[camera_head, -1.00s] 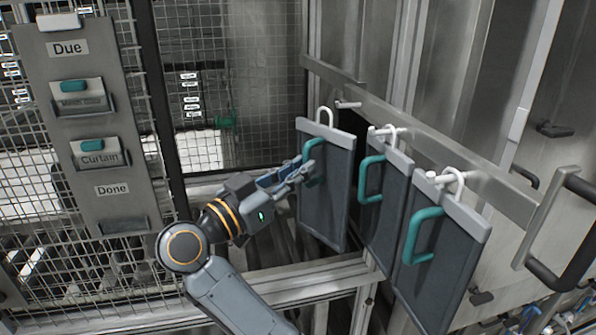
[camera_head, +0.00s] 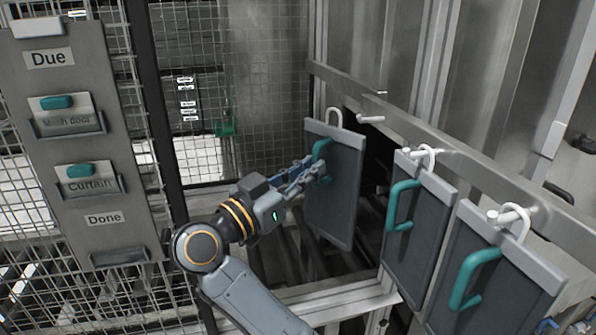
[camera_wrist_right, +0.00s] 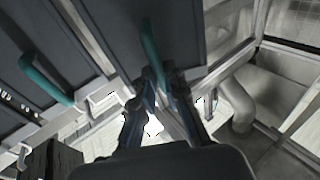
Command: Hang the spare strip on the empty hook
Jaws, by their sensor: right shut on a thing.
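The spare strip (camera_head: 333,205) is a dark grey panel with a light top bar, a teal handle (camera_head: 318,158) and a white loop (camera_head: 334,116) on top. My right gripper (camera_head: 316,172) is shut on its teal handle and holds it upright, clear of the rail. My left gripper is not in view.
Two similar strips (camera_head: 418,235) (camera_head: 500,275) hang on pegs along the rail (camera_head: 460,160), to the right. A board (camera_head: 80,140) with Due and Done labels and cards stands at left before wire mesh. A dark opening lies behind the strips.

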